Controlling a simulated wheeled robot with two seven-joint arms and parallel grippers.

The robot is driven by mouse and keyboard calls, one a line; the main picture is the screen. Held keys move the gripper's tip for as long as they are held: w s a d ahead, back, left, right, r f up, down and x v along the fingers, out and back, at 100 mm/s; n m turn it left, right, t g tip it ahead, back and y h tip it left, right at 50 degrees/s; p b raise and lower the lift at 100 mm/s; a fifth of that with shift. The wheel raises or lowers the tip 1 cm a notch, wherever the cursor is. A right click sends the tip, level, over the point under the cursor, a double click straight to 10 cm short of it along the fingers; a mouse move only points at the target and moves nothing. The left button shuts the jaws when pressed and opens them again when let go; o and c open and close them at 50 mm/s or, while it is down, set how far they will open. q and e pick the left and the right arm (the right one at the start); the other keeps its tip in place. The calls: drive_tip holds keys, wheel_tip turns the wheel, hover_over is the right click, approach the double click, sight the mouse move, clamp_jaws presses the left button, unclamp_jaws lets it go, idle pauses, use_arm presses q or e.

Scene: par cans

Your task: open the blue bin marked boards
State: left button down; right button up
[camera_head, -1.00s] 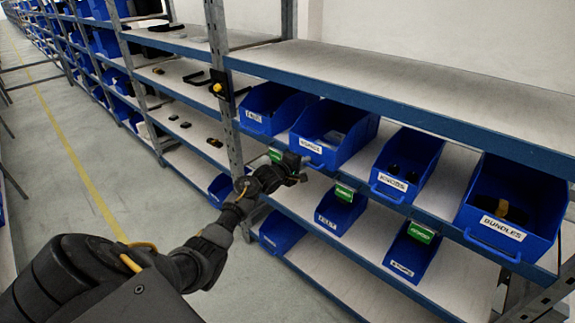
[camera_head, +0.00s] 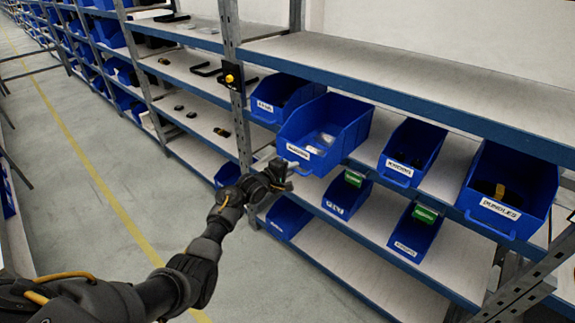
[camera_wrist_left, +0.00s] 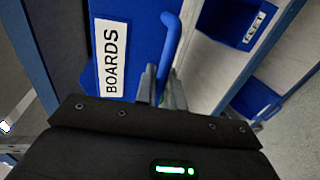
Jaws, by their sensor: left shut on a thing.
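The blue bin marked boards (camera_head: 345,122) sits on the middle shelf and sticks out past the shelf's front edge, beyond its neighbours. It holds some pale pieces. Its white label reads BOARDS in the left wrist view (camera_wrist_left: 110,58). My left gripper (camera_head: 287,178) is at the front of this bin, below the label. In the left wrist view my left gripper (camera_wrist_left: 160,88) is shut on the blue handle (camera_wrist_left: 170,40) of the bin. My right gripper is not in view.
Other blue bins stand beside it: one at its left (camera_head: 283,97), one at its right (camera_head: 412,150), and the bundles bin (camera_head: 508,188). Smaller bins (camera_head: 346,194) sit on the shelf below. A metal upright (camera_head: 236,95) stands left of the bins. The aisle floor (camera_head: 95,150) is clear.

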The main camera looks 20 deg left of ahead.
use_arm(q)
drive_tip(key=shift+d, duration=0.15)
drive_tip(key=c, duration=1.7)
unclamp_jaws()
drive_tip(key=shift+o, duration=0.4)
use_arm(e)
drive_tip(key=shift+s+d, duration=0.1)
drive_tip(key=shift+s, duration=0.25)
use_arm(q)
drive_tip(key=b+v, duration=0.1)
drive_tip(key=v, duration=0.9)
drive_tip(key=shift+s+a, duration=0.25)
drive_tip(key=shift+s, duration=0.05)
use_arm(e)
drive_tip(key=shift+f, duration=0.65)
